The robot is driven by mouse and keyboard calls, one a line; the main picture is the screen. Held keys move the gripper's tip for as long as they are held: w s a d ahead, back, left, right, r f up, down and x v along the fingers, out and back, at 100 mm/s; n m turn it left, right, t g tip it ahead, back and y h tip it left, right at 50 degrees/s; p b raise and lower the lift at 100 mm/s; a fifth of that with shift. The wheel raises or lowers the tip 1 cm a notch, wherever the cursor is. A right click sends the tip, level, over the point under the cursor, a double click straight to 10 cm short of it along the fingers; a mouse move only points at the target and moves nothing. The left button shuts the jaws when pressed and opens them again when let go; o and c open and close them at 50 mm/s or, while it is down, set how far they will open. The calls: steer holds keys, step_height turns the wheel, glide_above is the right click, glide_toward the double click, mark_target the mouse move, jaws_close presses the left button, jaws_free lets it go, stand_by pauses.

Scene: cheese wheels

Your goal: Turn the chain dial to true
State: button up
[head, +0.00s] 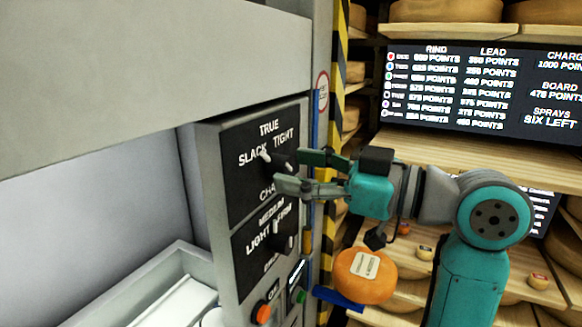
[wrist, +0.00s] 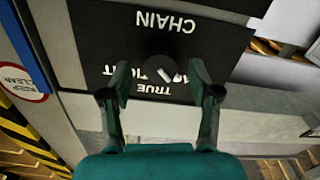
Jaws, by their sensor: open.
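The chain dial (head: 280,160) is a dark round knob with a white pointer on a black panel marked TRUE, SLACK, TIGHT and CHAIN. Its pointer leans up and left, toward SLACK. In the wrist view the panel is upside down, and the dial (wrist: 160,66) shows its white pointer slanting down and right, off the TRUE label. My gripper (head: 289,171) is open in front of the panel, its fingers partly covering the dial and labels. In the wrist view my gripper (wrist: 159,71) has one finger either side of the dial, with gaps visible; contact is not apparent.
A second dial (head: 283,240), marked LIGHT, MEDIUM and FIRM, sits just below. Green (head: 301,297) and orange (head: 262,313) buttons are lower. An orange cheese wheel (head: 365,276) and a striped post (head: 333,100) stand right of the panel. A scoreboard (head: 480,95) hangs behind.

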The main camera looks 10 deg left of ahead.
steer(key=shift+x, duration=0.9)
steer(key=c, duration=1.1)
steer(key=shift+c, duration=0.3)
steer(key=shift+m, duration=0.4)
steer(key=m, duration=0.3)
steer(key=shift+m, duration=2.4)
steer(key=shift+w, duration=0.1)
